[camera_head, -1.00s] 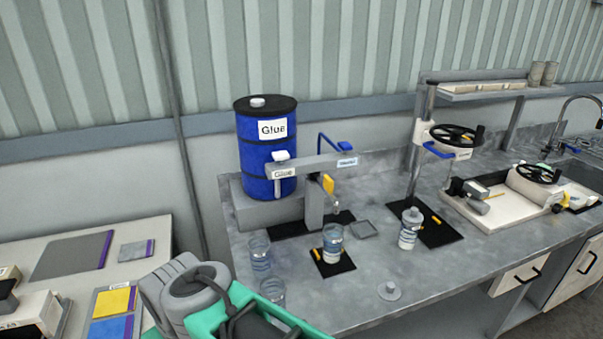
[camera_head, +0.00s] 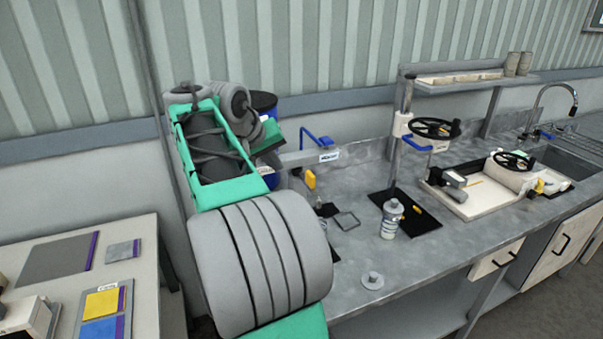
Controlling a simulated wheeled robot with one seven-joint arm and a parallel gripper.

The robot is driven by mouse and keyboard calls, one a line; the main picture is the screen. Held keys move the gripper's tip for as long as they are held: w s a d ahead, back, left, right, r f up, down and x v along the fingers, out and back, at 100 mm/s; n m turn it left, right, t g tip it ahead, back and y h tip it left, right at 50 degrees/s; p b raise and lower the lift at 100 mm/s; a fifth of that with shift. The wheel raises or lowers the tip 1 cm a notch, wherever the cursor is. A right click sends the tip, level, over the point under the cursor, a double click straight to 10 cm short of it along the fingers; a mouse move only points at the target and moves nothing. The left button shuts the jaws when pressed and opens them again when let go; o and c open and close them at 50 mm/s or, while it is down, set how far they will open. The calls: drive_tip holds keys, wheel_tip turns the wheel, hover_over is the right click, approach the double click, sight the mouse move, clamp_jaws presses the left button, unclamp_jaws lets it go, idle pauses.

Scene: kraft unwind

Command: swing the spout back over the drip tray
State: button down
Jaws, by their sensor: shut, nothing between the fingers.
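The glue dispenser stands behind my arm. Its blue drum (camera_head: 264,103) with a dark top is mostly hidden. A grey horizontal beam (camera_head: 298,158) with a blue bent handle (camera_head: 318,140) shows to the right of my arm. A yellow lever (camera_head: 311,180) hangs at the spout area below the beam; the spout tip is too small to make out. My fingers are hidden behind my arm, so contact with the dispenser cannot be seen.
A capped bottle (camera_head: 391,219) stands on a black mat (camera_head: 416,221) by a press with a black handwheel (camera_head: 435,128). A grey knobbed disc (camera_head: 372,281) lies near the counter's front edge. A side table (camera_head: 140,265) with coloured cards is at left.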

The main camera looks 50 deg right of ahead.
drive_tip(key=shift+f, duration=0.1)
approach(307, 183)
wheel_tip(307, 183, down, 3)
drive_tip(key=w+a, duration=0.1)
drive_tip(key=w, duration=0.1)
drive_tip(key=d, duration=0.1)
drive_tip(key=s+d+p, duration=0.1)
drive_tip(key=d, duration=0.2)
drive_tip(key=shift+s+f+p, duration=0.25)
drive_tip(key=shift+f+p, duration=0.05)
drive_tip(key=shift+s+b, duration=0.1)
drive_tip(key=shift+b, duration=0.2)
